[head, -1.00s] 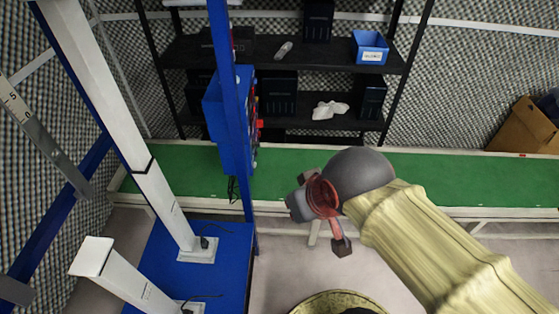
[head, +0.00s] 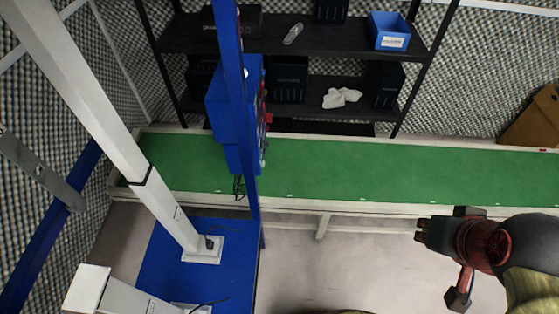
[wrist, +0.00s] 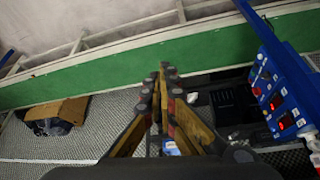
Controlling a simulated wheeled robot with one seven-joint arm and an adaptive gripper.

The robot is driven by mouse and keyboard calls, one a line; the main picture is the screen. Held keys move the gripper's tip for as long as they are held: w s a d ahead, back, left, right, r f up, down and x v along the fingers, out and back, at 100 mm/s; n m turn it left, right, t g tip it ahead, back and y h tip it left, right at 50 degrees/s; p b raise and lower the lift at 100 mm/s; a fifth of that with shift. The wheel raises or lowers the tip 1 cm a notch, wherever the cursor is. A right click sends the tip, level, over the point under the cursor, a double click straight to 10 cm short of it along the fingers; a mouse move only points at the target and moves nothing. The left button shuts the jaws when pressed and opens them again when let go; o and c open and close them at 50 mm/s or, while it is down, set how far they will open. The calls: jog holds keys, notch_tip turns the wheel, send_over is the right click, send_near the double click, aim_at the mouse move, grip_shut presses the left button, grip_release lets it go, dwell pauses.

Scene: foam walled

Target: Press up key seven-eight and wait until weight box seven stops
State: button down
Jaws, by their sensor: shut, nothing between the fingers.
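A blue control box (head: 218,125) is fixed to a blue post in the head view, seen nearly edge-on with its key face turned right. In the wrist view the panel (wrist: 280,92) stands at the right, with several red lit displays and small keys. Their labels are too small to read, so I cannot tell which is up key seven-eight. My gripper (head: 421,231) is at the right of the head view, well apart from the panel. In the wrist view my gripper (wrist: 165,72) is shut and empty. I cannot identify weight box seven.
A long green-topped table (head: 350,170) runs across behind the post. A black shelf (head: 300,95) behind it holds a blue bin (head: 389,31) and dark boxes. White columns (head: 165,205) stand on a blue base (head: 228,270) at left. Floor between base and gripper is clear.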

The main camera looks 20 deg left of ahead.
jog(key=w+a+f+t+b, duration=0.1)
jog(key=w+f+t, duration=0.1)
jog(key=w, duration=1.1)
jog(key=w+a+f+t, duration=0.1)
jog(key=w+f+t, duration=0.1)
jog(key=w, duration=1.1)
jog(key=w+a+f+t+y, duration=0.1)
jog(key=w+a+f+y, duration=0.2)
jog(key=w+a+f, duration=0.6)
jog(key=w+a+f+g+y+b, duration=0.1)
jog(key=a+f+y, duration=0.2)
jog(key=a+f, duration=0.4)
jog(key=w+a+f+y, duration=0.2)
jog(key=a+f+y, duration=0.1)
jog(key=a+f, duration=0.4)
jog(key=s+a+f+g+y, duration=0.1)
jog(key=s+a+f+y, duration=0.3)
jog(key=s+a+f, duration=0.2)
jog(key=shift+s+f+g, duration=0.15)
jog(key=shift+f+g, duration=0.05)
jog(key=shift+g, duration=0.2)
